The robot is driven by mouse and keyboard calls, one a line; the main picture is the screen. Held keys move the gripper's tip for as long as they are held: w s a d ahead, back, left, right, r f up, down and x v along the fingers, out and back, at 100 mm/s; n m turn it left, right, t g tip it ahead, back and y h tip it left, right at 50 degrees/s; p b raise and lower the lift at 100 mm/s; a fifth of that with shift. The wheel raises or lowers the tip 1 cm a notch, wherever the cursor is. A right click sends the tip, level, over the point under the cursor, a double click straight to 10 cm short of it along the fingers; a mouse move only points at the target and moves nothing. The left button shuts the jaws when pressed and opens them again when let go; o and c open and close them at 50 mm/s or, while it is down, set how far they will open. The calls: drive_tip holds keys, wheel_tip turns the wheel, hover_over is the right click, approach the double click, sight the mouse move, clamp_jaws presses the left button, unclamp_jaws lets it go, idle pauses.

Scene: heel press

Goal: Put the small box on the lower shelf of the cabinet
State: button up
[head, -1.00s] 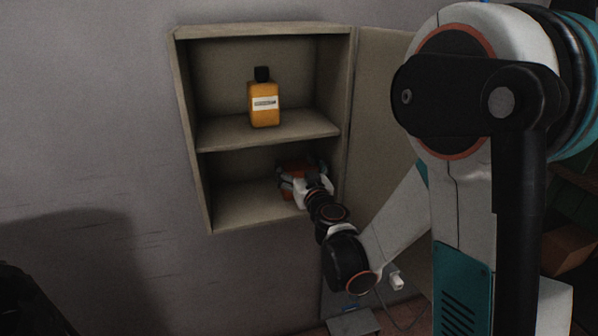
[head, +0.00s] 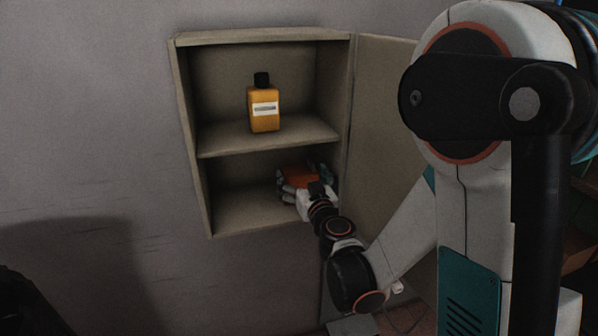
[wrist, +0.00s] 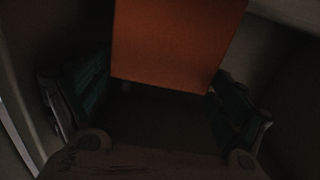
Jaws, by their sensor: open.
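The small orange box (head: 299,176) is in the lower compartment of the open cabinet (head: 203,190), toward its right side. In the wrist view the box (wrist: 175,45) shows ahead of and between the spread fingers, with dark gaps near its lower corners. My gripper (head: 304,180) is open inside the lower compartment, its fingers on either side of the box. It also shows in the wrist view (wrist: 158,100). The lower shelf (head: 245,210) is bare on the left. The box's underside is hidden, so its contact with the shelf cannot be seen clearly.
A yellow bottle with a black cap (head: 264,108) stands on the upper shelf (head: 225,138), above my gripper. The cabinet door (head: 378,120) stands open on the right, close to my arm. The wall left of the cabinet is clear.

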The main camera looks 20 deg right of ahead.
drive_tip(key=s, duration=0.9)
drive_tip(key=s+a+r+n+g+y, duration=0.35)
drive_tip(key=s+a+y, duration=0.2)
drive_tip(key=a, duration=0.25)
drive_tip(key=s+d+f+m+g+h, duration=0.1)
drive_tip(key=s+d+f+g+h, duration=0.1)
drive_tip(key=s, duration=0.6)
drive_tip(key=s+d+f+m+g+h, duration=0.2)
drive_tip(key=s+d+g+h, duration=0.1)
drive_tip(key=s, duration=0.6)
drive_tip(key=shift+d+f+g, duration=0.35)
drive_tip(key=shift+d+g, duration=0.55)
drive_tip(key=shift+g, duration=0.35)
drive_tip(key=shift+m+h, duration=0.25)
